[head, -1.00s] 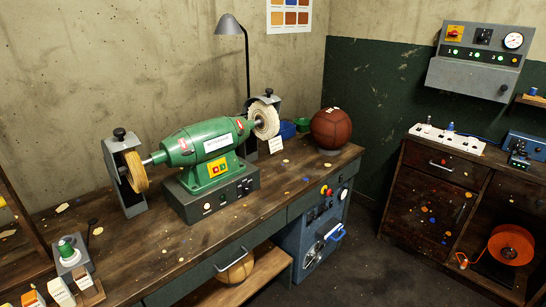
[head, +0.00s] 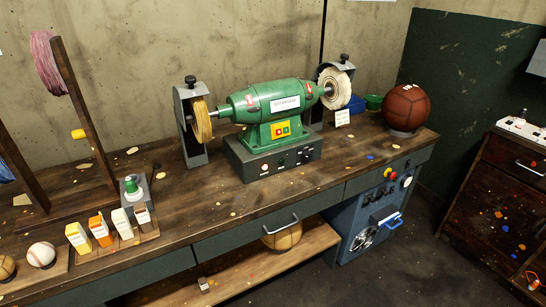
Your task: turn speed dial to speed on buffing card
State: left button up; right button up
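The green buffing machine (head: 270,110) stands on the workbench. It has a tan wheel (head: 202,120) on its left and a white buffing wheel (head: 336,88) on its right. Its dark base (head: 240,160) carries a row of small controls (head: 292,159) on the front. A pale round control (head: 264,167) sits at the left of that row; I cannot tell which one is the speed dial. A small white card (head: 342,117) with lines of writing stands below the white wheel. Its writing is too small to read. Neither of my grippers is in view.
A brown leather ball (head: 407,107) rests on the bench at the right. A blue cabinet (head: 375,215) stands under the bench. The bench front before the machine is mostly clear.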

aim_at(306, 155)
jog(key=i+l+u, duration=0.4)
jog(key=l, duration=0.25)
jog(key=i+l+u, duration=0.2)
jog(key=l, duration=0.15)
jog(key=l+u, duration=0.2)
jog(key=l, duration=0.15)
jog(key=i+l+u, duration=0.2)
jog(key=l, duration=0.2)
jog(key=k, duration=0.1)
